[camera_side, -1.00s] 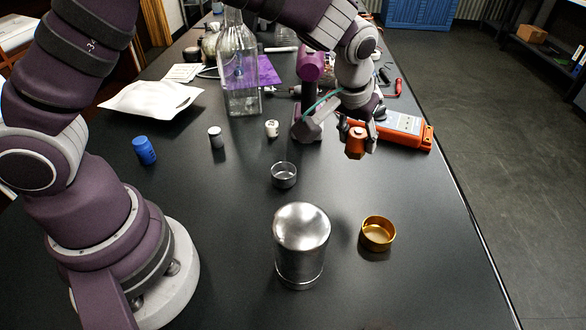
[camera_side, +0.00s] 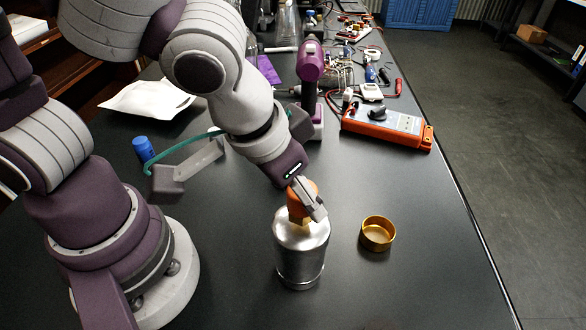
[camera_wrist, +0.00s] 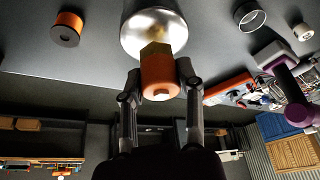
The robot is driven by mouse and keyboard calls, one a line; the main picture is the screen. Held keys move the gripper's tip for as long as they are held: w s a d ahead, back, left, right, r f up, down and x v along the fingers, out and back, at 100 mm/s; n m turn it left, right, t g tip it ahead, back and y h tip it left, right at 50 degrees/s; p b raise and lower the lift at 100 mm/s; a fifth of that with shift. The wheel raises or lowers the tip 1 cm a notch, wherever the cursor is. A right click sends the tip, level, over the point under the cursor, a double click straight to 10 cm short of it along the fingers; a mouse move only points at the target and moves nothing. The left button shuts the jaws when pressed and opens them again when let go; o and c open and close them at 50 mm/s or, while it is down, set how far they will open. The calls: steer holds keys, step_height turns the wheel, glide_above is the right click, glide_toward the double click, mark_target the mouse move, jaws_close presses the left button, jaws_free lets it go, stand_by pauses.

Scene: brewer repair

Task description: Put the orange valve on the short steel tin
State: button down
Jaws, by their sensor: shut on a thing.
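My gripper (camera_side: 306,198) is shut on the orange valve (camera_side: 299,203). In the wrist view the valve (camera_wrist: 160,76) sits between the two fingers (camera_wrist: 159,82), its brass-coloured end toward the top of a large steel canister (camera_wrist: 143,27). In the side view the valve is over that canister (camera_side: 300,262); I cannot tell whether they touch. A short, open steel tin (camera_wrist: 250,17) shows at the upper right of the wrist view, apart from the valve. In the side view my arm hides it.
An open brass tin (camera_side: 377,236) stands right of the canister. A purple drill (camera_side: 311,68) and an orange meter (camera_side: 390,127) stand farther back. A blue cap (camera_side: 144,149) is at left. The table's right front is clear.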

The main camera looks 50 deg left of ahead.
steer(key=shift+f, duration=0.6)
steer(key=shift+f, duration=0.15)
steer(key=c, duration=0.7)
jaws_free()
steer(key=v, duration=1.2)
steer(key=shift+n+t, duration=0.3)
steer(key=shift+t, duration=0.2)
steer(key=w+a+f, duration=0.1)
steer(key=a, duration=0.3)
steer(key=a+f, duration=0.1)
steer(key=a, duration=0.4)
steer(key=w+a+f, duration=0.1)
steer(key=a, duration=0.3)
steer(key=shift+w+a, duration=0.3)
